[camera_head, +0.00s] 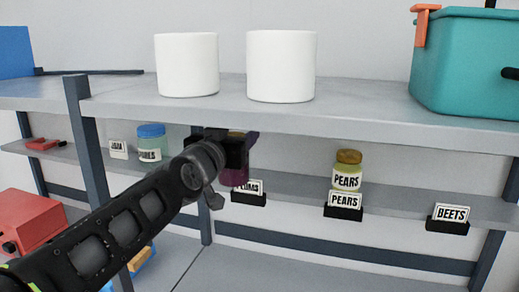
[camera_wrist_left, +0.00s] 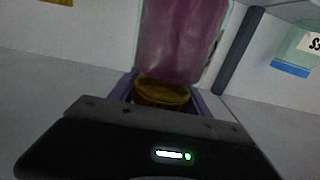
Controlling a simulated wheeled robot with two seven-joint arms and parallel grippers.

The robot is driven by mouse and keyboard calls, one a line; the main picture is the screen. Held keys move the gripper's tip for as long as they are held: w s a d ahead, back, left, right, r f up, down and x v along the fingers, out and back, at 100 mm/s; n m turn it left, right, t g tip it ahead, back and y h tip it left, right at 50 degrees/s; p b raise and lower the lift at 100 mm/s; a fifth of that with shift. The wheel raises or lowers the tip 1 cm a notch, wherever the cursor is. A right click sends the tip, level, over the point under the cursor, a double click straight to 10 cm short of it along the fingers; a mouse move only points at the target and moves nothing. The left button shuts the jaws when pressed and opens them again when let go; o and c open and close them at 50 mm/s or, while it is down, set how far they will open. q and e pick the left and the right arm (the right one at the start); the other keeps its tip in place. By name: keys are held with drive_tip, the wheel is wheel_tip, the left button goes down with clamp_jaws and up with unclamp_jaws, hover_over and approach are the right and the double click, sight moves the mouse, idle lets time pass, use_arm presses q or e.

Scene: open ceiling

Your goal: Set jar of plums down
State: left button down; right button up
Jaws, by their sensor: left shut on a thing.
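The jar of plums, purple with a gold lid, is mostly hidden behind my left gripper (camera_head: 238,150) in the head view; part of its purple body (camera_head: 232,178) shows below the gripper. In the left wrist view, the purple jar body (camera_wrist_left: 180,40) and its gold lid (camera_wrist_left: 162,92) show between the fingers, and the gripper is shut on the jar. The jar is at the lower shelf, behind the plums label (camera_head: 252,186), which is partly covered. I cannot tell whether its base touches the shelf. My right gripper is not in view.
The upper shelf (camera_head: 360,100) passes close above the gripper, with two white canisters (camera_head: 187,65) (camera_head: 281,66) and a teal box (camera_head: 465,65) on it. A pears jar (camera_head: 347,170) stands to the right and a blue-lidded jar (camera_head: 151,143) to the left. The space behind the beets label (camera_head: 450,214) is empty.

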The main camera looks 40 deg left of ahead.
use_arm(q)
drive_tip(key=f+x, duration=0.3)
drive_tip(key=x, duration=1.4)
drive_tip(key=shift+s, duration=0.15)
drive_tip(key=f, duration=0.3)
drive_tip(key=shift+w+a+f, duration=0.15)
drive_tip(key=shift+w+f, duration=0.05)
drive_tip(key=shift+f, duration=0.15)
drive_tip(key=shift+f+b, duration=0.15)
drive_tip(key=shift+b, duration=0.15)
drive_tip(key=shift+c, duration=2.4)
unclamp_jaws()
drive_tip(key=shift+f, duration=0.1)
